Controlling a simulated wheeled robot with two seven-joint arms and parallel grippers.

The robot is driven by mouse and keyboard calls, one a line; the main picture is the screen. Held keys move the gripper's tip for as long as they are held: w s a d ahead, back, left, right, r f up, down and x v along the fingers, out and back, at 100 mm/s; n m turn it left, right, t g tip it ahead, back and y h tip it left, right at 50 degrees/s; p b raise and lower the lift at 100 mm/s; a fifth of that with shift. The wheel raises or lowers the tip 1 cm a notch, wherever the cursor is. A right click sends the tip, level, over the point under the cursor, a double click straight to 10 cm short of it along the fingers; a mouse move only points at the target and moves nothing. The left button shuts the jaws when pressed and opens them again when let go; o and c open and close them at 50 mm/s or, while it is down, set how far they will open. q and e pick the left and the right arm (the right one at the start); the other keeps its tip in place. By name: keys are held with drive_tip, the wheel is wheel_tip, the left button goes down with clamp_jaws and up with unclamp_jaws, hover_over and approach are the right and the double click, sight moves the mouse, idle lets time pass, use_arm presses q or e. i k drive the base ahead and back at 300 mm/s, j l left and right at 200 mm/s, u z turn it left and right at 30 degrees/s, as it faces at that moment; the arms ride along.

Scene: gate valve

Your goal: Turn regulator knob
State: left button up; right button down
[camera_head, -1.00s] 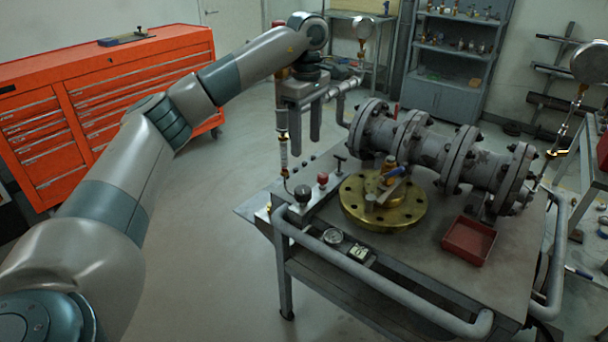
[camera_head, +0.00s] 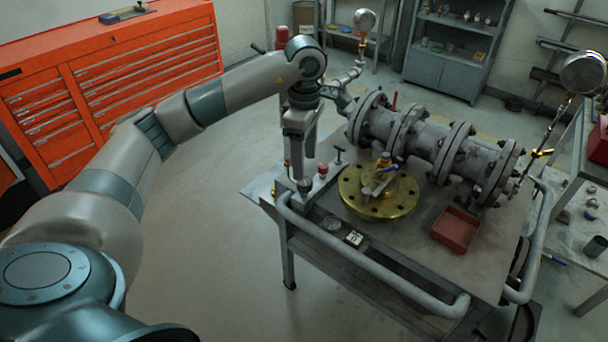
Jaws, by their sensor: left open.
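A control strip on the left end of the steel table carries a dark round knob (camera_head: 305,186), a red knob (camera_head: 323,170) and a black T-handle (camera_head: 339,155). I take the dark knob for the regulator knob, though I cannot be sure. My left gripper (camera_head: 302,168) points down right at the dark knob, its fingers open. One finger overlaps the other in this view, and they partly hide the knob. I cannot tell whether they touch it. My right gripper is out of view.
A brass flange (camera_head: 378,203) and a grey flanged pipe (camera_head: 425,140) stand on the table, with a red tray (camera_head: 455,229) at right. A tubular rail (camera_head: 370,275) runs along the front edge. An orange tool cabinet (camera_head: 110,75) stands at left; the floor between is clear.

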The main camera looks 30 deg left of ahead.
sight(305, 185)
drive_tip(key=j+z, duration=0.3)
drive_tip(key=j, duration=0.35)
drive_tip(key=k+j+z, duration=0.15)
drive_tip(key=j+z, duration=0.15)
drive_tip(key=j, duration=0.35)
